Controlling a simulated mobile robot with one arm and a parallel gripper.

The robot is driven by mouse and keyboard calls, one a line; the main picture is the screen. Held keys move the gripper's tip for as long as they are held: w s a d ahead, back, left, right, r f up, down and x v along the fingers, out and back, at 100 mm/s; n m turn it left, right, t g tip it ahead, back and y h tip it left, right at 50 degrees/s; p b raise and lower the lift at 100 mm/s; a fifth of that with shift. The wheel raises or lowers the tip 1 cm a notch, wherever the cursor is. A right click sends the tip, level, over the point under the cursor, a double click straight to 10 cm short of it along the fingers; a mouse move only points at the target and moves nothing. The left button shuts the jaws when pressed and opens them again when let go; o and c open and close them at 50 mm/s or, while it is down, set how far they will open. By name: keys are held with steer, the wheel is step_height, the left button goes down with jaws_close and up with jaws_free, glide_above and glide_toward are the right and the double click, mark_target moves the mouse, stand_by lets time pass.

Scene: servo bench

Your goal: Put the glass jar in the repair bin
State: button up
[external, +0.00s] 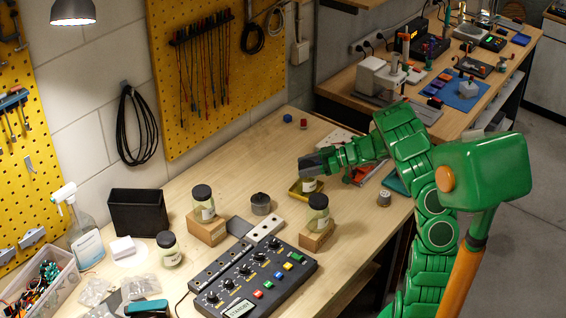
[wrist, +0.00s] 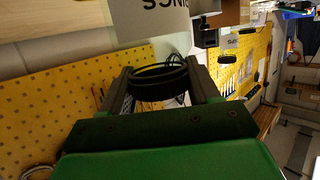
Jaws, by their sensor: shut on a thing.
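My gripper (external: 311,170) is shut on a small glass jar (external: 309,186) with a pale label, at the far side of the bench. In the wrist view a dark ring-shaped lid (wrist: 158,82) sits between the two fingers. A tall black open bin (external: 139,213) stands at the left by the wall. No readable label shows which container is the repair bin.
Similar jars stand on wooden blocks, left (external: 203,207) and right (external: 318,212), and one on the bench (external: 169,252). A control box (external: 262,277), a dark grey tin (external: 260,204) and a spray bottle (external: 86,240) are around. Bare wood lies behind the tray.

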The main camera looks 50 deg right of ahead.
steer(key=shift+f, duration=0.1)
steer(key=o, duration=1.5)
steer(key=shift+c, duration=0.2)
steer(key=v, duration=1.2)
